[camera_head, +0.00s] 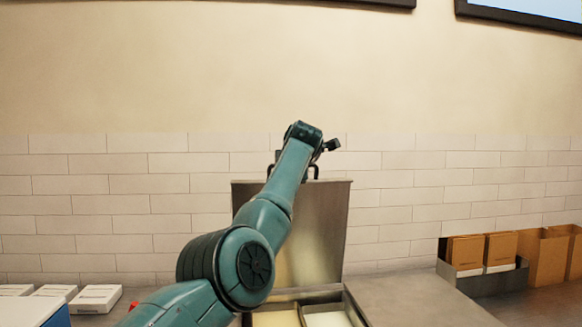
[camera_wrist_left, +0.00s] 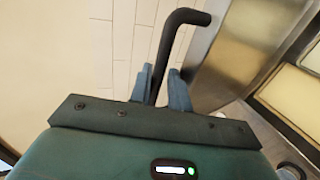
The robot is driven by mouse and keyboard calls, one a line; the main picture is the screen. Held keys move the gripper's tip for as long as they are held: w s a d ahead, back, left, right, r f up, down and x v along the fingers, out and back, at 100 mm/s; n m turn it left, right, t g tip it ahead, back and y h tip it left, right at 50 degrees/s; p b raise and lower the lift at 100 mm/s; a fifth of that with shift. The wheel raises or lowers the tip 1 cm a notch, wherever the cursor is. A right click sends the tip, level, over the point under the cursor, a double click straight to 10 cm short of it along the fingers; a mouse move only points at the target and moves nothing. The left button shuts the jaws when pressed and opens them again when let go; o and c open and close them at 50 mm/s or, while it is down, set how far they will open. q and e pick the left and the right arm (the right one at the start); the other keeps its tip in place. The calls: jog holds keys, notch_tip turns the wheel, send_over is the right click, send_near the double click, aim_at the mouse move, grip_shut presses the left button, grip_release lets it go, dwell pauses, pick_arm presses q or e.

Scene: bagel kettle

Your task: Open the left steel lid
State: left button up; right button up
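The left steel lid (camera_head: 320,215) stands upright against the tiled wall, open. Below it are compartments with pale contents (camera_head: 275,318). A black bar handle (camera_head: 316,170) is at its top edge, partly hidden by my left arm. In the left wrist view the black handle (camera_wrist_left: 172,40) runs between the two blue fingers of my left gripper (camera_wrist_left: 160,78). The fingers are apart, with a small gap visible on the handle's right side. The steel lid also shows at the right of that view (camera_wrist_left: 235,45). My right gripper is in neither view.
A flat steel surface (camera_head: 415,300) lies right of the open compartments. Brown boxes (camera_head: 500,248) stand at the far right. White boxes (camera_head: 95,298) and a small red item (camera_head: 133,305) are on the left counter. The tiled wall (camera_head: 110,205) is close behind the lid.

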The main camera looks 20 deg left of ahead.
pick_arm(q)
jog(key=shift+o, duration=1)
jog(key=shift+r, duration=0.1)
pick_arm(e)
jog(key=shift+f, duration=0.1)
